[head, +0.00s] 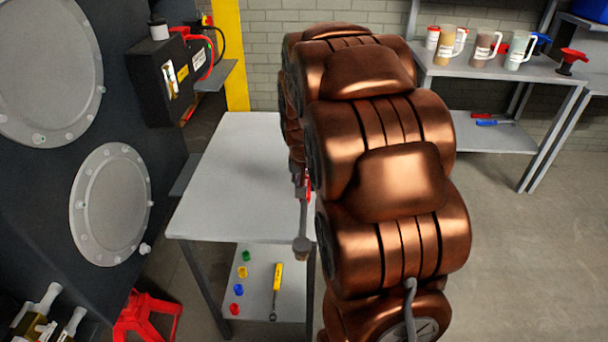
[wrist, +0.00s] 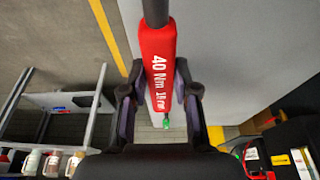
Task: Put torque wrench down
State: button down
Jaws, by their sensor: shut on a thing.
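The torque wrench (wrist: 157,40) has a red handle marked "40 Nm 18 cm" and a dark shaft. In the wrist view it lies between the two fingers of my gripper (wrist: 158,92), which is shut on the handle. A green tip shows at the handle's end. In the head view my copper arm hides most of my gripper (head: 303,182); the wrench's shaft and head (head: 302,246) show beside the arm, over the right front part of the grey table (head: 225,175). I cannot tell whether the wrench touches the tabletop.
The visible tabletop is bare. A lower shelf holds a yellow-handled tool (head: 278,278) and several small coloured pieces (head: 242,272). A dark machine panel (head: 110,205) stands at left, with a red stand (head: 148,318) below.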

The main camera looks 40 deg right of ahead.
jog(key=w+d, duration=0.2)
jog(key=w, duration=0.1)
jog(key=w+d+p, duration=0.1)
jog(key=w+d, duration=0.1)
jog(key=w, duration=0.1)
jog(key=w+d+f+p, duration=0.1)
jog(key=w+d, duration=0.2)
jog(key=shift+w+d, duration=0.1)
jog(key=shift+w, duration=0.2)
jog(key=shift+f+p, duration=0.6)
jog(key=shift+f, duration=1.35)
jog(key=c, duration=0.9)
grip_release()
jog(key=shift+o, duration=0.2)
jog(key=b+v, duration=0.2)
jog(key=v, duration=0.9)
jog(key=shift+w, duration=0.15)
jog(key=shift+s+a+r, duration=0.2)
jog(key=shift+s+r, duration=0.05)
jog(key=shift+r, duration=0.4)
